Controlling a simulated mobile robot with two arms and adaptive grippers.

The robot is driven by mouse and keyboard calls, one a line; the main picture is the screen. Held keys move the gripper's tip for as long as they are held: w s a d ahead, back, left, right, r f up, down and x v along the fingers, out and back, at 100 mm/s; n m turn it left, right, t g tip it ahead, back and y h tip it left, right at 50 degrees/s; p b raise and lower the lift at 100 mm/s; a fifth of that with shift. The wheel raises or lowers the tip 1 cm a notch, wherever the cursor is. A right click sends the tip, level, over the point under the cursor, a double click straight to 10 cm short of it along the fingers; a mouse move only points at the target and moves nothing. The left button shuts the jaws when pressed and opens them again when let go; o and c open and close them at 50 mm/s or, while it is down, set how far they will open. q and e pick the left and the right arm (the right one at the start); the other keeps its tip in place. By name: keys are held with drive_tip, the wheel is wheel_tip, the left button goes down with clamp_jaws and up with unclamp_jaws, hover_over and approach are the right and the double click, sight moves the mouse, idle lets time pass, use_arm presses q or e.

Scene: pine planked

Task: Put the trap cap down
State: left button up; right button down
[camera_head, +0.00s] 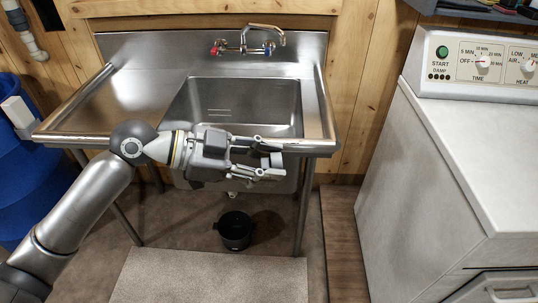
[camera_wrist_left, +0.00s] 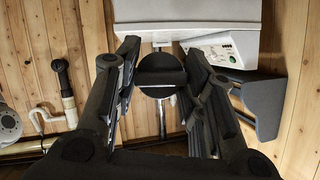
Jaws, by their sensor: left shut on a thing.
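The trap cap (camera_wrist_left: 160,70) is a dark round piece, seen between the fingers in the left wrist view. My left gripper (camera_head: 273,158) is shut on it. In the head view the gripper is in front of the sink's front edge, its fingers pointing right, and the cap is hard to make out between the fingertips. The left gripper's fingers also show in the left wrist view (camera_wrist_left: 162,72). My right gripper is not in view.
A steel sink (camera_head: 150,85) with a tap stands against the pine wall. A black bucket (camera_head: 235,231) is on the floor under it, behind a beige mat (camera_head: 210,278). A white dryer (camera_head: 450,160) stands right, a blue bin (camera_head: 30,190) left. The sink's left drainboard is clear.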

use_arm(q)
drive_tip(key=a+f+m+g, duration=0.3)
drive_tip(key=f, duration=0.4)
drive_tip(key=a+f+m+g, duration=0.2)
drive_tip(key=f+g, duration=0.1)
drive_tip(key=f, duration=0.4)
drive_tip(key=w+a+r+n+t+y, duration=0.6)
drive_tip(key=a+r+n+t+y, duration=0.2)
drive_tip(key=n+t, duration=0.8)
drive_tip(key=s+a+r+n+t+y, duration=0.1)
drive_tip(key=a+r+n+y, duration=0.3)
drive_tip(key=r, duration=0.5)
drive_tip(key=shift+a+n+y, duration=0.25)
drive_tip(key=shift+n+y, duration=0.05)
drive_tip(key=shift+y, duration=0.4)
